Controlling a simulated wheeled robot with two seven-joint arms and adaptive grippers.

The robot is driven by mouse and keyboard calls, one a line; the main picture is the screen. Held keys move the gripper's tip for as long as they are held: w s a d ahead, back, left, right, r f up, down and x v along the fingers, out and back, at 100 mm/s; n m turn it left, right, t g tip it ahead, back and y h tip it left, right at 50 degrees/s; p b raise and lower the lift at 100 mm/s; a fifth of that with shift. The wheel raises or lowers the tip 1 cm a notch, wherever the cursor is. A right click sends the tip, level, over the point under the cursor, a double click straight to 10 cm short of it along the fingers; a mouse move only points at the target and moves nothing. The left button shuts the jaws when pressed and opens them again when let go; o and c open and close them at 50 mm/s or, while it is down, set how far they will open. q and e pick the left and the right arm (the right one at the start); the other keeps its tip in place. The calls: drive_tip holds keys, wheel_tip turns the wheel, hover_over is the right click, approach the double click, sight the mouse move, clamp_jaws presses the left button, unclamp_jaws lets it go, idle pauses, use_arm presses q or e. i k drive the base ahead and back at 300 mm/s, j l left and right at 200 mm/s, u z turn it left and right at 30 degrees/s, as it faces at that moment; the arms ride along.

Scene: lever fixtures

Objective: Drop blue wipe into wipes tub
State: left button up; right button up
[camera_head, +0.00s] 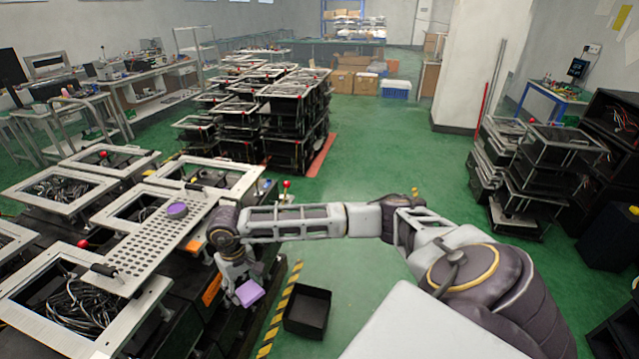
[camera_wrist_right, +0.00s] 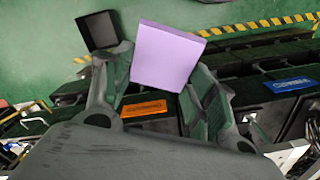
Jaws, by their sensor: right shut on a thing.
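My right gripper (camera_head: 240,283) is shut on a lavender block-like wipe (camera_head: 250,293), which looks more purple than blue. In the right wrist view the wipe (camera_wrist_right: 167,57) sits between the two fingers (camera_wrist_right: 158,72) and sticks out past their tips. A black open box (camera_head: 307,312), which may be the wipes tub, stands on the green floor to the right of the gripper. Its inside looks empty. In the right wrist view the box (camera_wrist_right: 98,31) shows beyond the left finger. The wipe is apart from the box. My left gripper is not in view.
A yellow-black floor stripe (camera_head: 279,312) runs between fixtures and box. Green floor right of the box is clear.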

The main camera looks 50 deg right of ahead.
sight(312, 314)
drive_tip(key=z, duration=0.5)
drive_tip(key=j+z, duration=0.15)
drive_tip(key=z, duration=0.35)
drive_tip(key=j+z, duration=0.1)
drive_tip(key=z, duration=0.9)
drive_tip(key=j+z, duration=0.1)
drive_tip(key=z, duration=0.4)
drive_tip(key=k+z, duration=0.1)
drive_tip(key=z, duration=0.4)
drive_tip(key=k+j, duration=0.1)
drive_tip(key=k+j+u, duration=0.1)
drive_tip(key=u, duration=0.25)
drive_tip(key=k+j+u, duration=0.1)
drive_tip(key=u, duration=0.25)
drive_tip(key=k+j+u, duration=0.1)
drive_tip(key=u, duration=0.2)
